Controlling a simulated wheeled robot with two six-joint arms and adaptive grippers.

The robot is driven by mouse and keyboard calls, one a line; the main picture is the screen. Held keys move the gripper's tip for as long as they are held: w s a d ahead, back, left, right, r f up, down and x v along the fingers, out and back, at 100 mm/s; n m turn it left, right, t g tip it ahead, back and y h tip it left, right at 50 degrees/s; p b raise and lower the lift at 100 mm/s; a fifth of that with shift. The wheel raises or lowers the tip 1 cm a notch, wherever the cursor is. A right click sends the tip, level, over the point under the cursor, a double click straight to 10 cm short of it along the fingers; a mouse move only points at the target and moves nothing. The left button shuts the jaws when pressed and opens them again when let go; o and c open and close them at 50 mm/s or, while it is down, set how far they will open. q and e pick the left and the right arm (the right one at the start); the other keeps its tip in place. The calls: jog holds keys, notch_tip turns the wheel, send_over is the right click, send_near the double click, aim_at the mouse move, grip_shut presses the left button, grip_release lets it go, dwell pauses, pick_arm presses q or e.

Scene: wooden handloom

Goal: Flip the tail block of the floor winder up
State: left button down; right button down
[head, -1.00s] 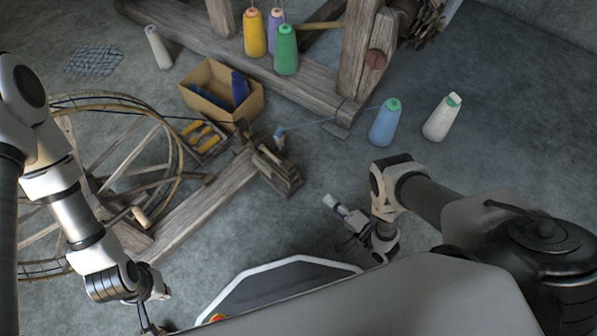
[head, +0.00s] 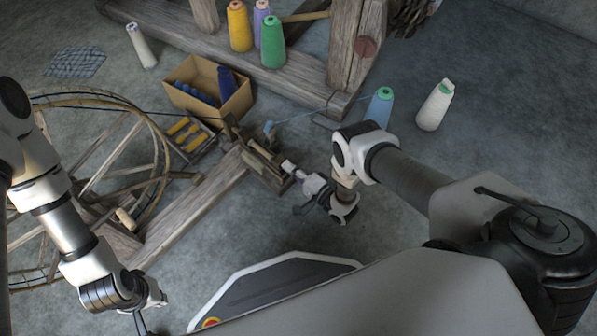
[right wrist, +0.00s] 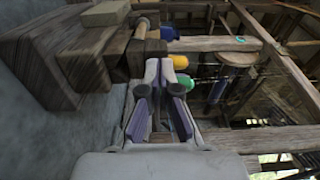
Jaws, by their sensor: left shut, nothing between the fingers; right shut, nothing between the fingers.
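The floor winder stands at the left in the head view, with a large spoked wheel (head: 85,165) and a long wooden beam (head: 190,213). Small wooden blocks (head: 262,163) sit at the beam's far end; I cannot tell for certain which is the tail block. My right gripper (head: 289,167) is shut and empty, its tips close to the right side of these blocks; contact cannot be told. In the right wrist view its fingers (right wrist: 165,66) point toward wooden pieces (right wrist: 90,55). My left gripper (head: 140,322) is low at the left, shut, partly hidden.
A cardboard box (head: 240,107) with blue spools and a small tray (head: 199,146) with yellow spools stand beside the winder. A thin thread runs from the blocks to a blue cone (head: 379,107). The loom frame (head: 285,82) is behind.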

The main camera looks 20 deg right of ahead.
aim_at(282, 161)
jog(key=b+x, duration=0.1)
jog(key=x, duration=0.1)
jog(key=shift+w+a+f+b, duration=0.15)
jog(key=shift+w+a+b, duration=0.05)
jog(key=shift+w+b, duration=0.1)
jog(key=shift+w+a, duration=0.1)
jog(key=shift+w, duration=0.05)
jog(key=shift+r, duration=0.25)
